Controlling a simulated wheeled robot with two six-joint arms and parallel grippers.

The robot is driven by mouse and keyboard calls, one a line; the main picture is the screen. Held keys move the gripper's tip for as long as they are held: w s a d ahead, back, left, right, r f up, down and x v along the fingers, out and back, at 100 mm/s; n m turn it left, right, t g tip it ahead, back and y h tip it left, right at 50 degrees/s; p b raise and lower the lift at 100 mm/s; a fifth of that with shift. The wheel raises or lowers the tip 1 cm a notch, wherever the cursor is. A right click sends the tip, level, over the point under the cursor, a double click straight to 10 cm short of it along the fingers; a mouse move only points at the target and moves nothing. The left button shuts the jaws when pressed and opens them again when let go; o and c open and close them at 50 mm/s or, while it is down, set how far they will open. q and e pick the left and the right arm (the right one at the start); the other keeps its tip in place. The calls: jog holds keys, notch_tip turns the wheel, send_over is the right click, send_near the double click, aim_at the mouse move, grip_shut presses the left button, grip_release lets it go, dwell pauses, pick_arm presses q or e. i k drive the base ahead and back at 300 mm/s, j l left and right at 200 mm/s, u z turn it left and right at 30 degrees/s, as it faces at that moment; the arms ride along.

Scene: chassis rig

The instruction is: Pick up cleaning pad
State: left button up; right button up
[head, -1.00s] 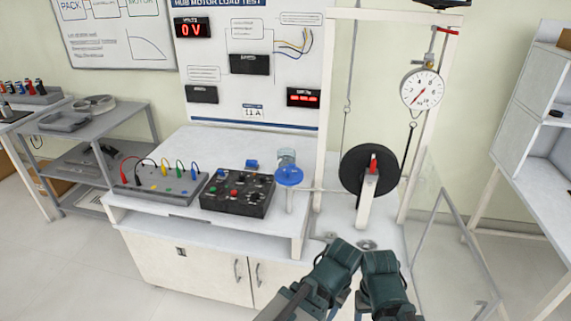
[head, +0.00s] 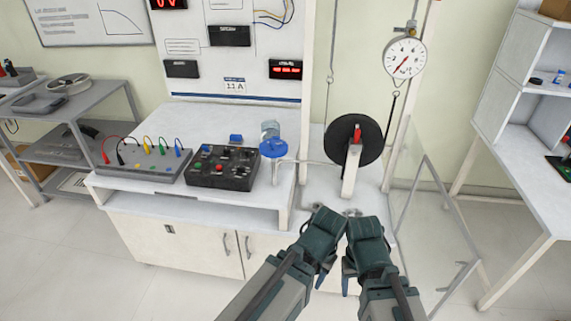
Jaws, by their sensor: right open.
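I cannot make out a cleaning pad for certain. A small blue item (head: 236,138) lies on the white bench behind the black control box; it is too small to tell what it is. My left gripper (head: 320,268) and my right gripper (head: 357,272) are side by side in front of the bench, pointing down, close to each other. The right one is open, with nothing seen in it. The left one's fingers are mostly hidden by its wrist.
A clear panel (head: 432,190) and white shelving (head: 515,150) stand right. Floor is free.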

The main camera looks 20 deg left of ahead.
aim_at(237, 139)
jog(key=i+j+u, duration=0.1)
jog(key=i+j, duration=0.65)
jog(key=i, duration=0.15)
